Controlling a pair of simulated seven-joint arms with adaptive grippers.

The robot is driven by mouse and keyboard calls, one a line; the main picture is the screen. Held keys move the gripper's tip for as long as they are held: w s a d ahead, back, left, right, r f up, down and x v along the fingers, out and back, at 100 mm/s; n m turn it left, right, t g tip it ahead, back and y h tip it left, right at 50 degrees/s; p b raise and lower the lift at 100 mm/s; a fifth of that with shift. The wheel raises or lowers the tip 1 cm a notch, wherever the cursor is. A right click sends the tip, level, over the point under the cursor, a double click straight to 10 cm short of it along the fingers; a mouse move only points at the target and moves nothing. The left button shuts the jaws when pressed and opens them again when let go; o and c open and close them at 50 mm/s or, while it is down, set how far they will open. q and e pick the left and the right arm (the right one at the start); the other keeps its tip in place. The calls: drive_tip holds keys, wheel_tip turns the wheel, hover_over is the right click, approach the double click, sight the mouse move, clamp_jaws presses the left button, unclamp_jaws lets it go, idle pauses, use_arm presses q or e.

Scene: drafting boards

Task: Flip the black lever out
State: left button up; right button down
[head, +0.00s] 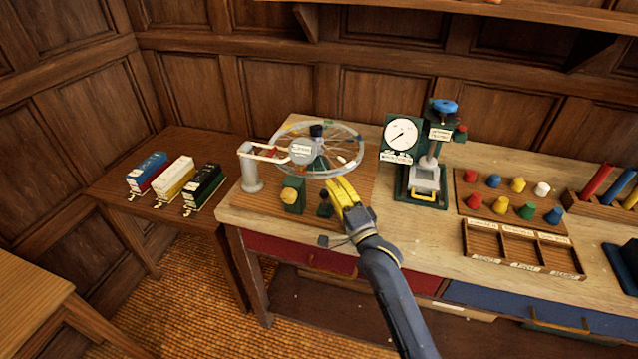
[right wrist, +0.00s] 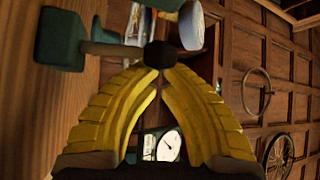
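A black knob (right wrist: 160,54) on a short wooden shaft shows in the right wrist view, joined to a dark green block (right wrist: 62,40). It is right at the fingertips of my right gripper (right wrist: 160,72), whose yellow fingers come together just short of it. I cannot tell whether they touch it. In the head view my right gripper (head: 333,184) is over the front of the wooden board, just below the spoked wheel (head: 345,165). A small dark lever-like piece (head: 325,206) stands beside its fingers. My left gripper is not in view.
A grey post with a red-and-white arm (head: 251,172) stands left of the wheel. A green press with a dial (head: 401,135) stands to the right. Coloured pegs and a wooden tray (head: 522,250) lie farther right. Three small boxes (head: 175,175) sit on the left side table.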

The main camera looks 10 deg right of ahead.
drive_tip(key=shift+s+a, duration=0.2)
drive_tip(key=shift+s, duration=0.35)
drive_tip(key=shift+s+a, duration=0.2)
drive_tip(key=shift+s, duration=0.3)
drive_tip(key=shift+s+a+f, duration=0.15)
drive_tip(key=shift+s+a, duration=0.05)
drive_tip(key=shift+s+d+f, duration=0.1)
drive_tip(key=shift+s+f, duration=0.2)
drive_tip(key=shift+s, duration=0.1)
drive_tip(key=s+d+f, duration=0.1)
drive_tip(key=s, duration=0.1)
drive_tip(key=s+d+f, duration=0.1)
drive_tip(key=s, duration=0.2)
drive_tip(key=s+d+f, duration=0.1)
drive_tip(key=s, duration=0.1)
drive_tip(key=shift+s+d+f, duration=0.15)
drive_tip(key=shift+d+f, duration=0.15)
drive_tip(key=shift+f, duration=0.05)
